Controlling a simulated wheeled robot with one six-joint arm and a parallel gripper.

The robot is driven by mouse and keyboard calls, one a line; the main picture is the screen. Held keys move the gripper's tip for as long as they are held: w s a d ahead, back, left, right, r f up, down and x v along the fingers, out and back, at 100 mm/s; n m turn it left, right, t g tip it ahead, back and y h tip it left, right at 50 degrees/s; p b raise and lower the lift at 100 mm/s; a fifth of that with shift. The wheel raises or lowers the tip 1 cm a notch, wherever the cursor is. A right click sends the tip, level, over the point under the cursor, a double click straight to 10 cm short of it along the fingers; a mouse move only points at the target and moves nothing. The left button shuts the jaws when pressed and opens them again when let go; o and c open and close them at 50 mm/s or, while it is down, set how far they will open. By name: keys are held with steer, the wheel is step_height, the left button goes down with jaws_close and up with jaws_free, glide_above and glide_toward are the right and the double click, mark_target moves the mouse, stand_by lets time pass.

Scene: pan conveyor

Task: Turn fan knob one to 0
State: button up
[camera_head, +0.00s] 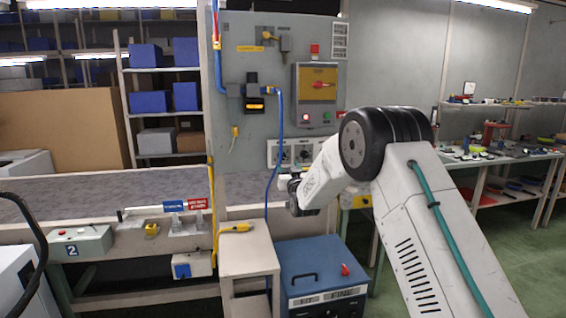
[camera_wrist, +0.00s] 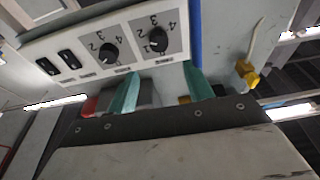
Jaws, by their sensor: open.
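A white control plate (camera_wrist: 28,47) with two black rotary knobs shows in the wrist view, a left knob (camera_wrist: 109,53) and a right knob (camera_wrist: 158,41). Both sit on grey dials with numbers. Labels below them are too small to read, so I cannot tell which is fan knob one or the exact settings. In the head view the plate (camera_head: 272,146) is on the grey cabinet, partly behind my arm. My gripper (camera_wrist: 162,88) is open, its two teal fingers apart and empty, just below the knobs. In the head view my gripper (camera_head: 301,196) is in front of the cabinet's lower part.
Two black rocker switches (camera_wrist: 58,62) sit left of the knobs. A blue cable (camera_head: 279,130) hangs down the cabinet beside the plate. A yellow fitting (camera_wrist: 247,73) is right of my fingers. A blue box (camera_head: 310,256) and a small beige stand (camera_head: 248,258) are below.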

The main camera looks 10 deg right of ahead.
mark_target(282, 158)
steer(key=shift+t, duration=0.8)
steer(key=w, duration=0.8)
steer(key=shift+w+a+r, duration=0.1)
steer(key=shift+w, duration=0.05)
steer(key=shift+c, duration=0.2)
steer(key=c, duration=0.9)
